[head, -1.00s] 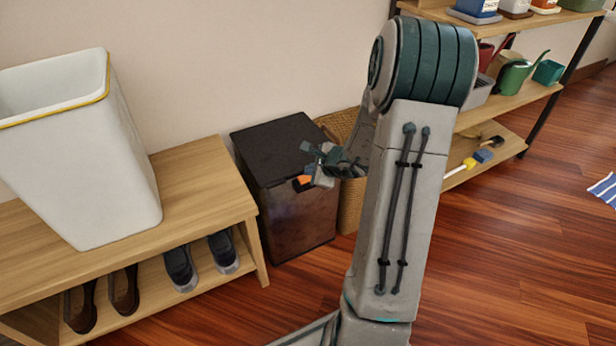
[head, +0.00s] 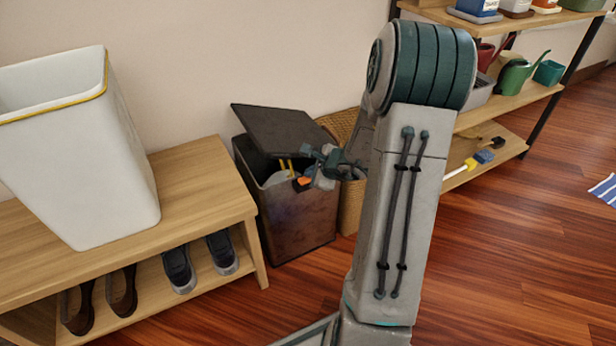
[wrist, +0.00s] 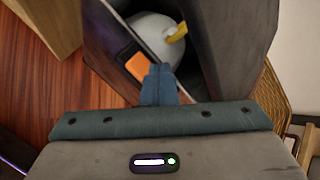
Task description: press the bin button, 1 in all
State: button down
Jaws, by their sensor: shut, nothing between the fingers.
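The dark bin (head: 292,222) stands on the floor between the bench and a wicker basket. Its lid (head: 285,128) is tilted up at the back, and a grey-white round thing and something yellow show inside. The orange button (head: 304,181) is on the bin's front near the rim; it also shows in the wrist view (wrist: 138,66). My gripper (head: 312,172) is at the bin's front rim beside the button. In the wrist view its fingers (wrist: 158,72) are shut and empty, with the tips right next to the button's edge. I cannot tell whether they touch it.
A wooden bench (head: 190,190) with shoes below carries a white bin (head: 80,150) at the left. The wicker basket (head: 345,125) stands close at the right. A wooden shelf (head: 520,100) with pots and watering cans is farther right. Open wooden floor lies at the front right.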

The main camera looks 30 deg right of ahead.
jog(key=shift+r, duration=0.15)
jog(key=shift+r+p, duration=0.75)
jog(key=shift+r, duration=0.15)
notch_tip(320, 180, up, 5)
jog(key=p, duration=0.3)
jog(key=shift+p, duration=0.4)
dwell(0.4)
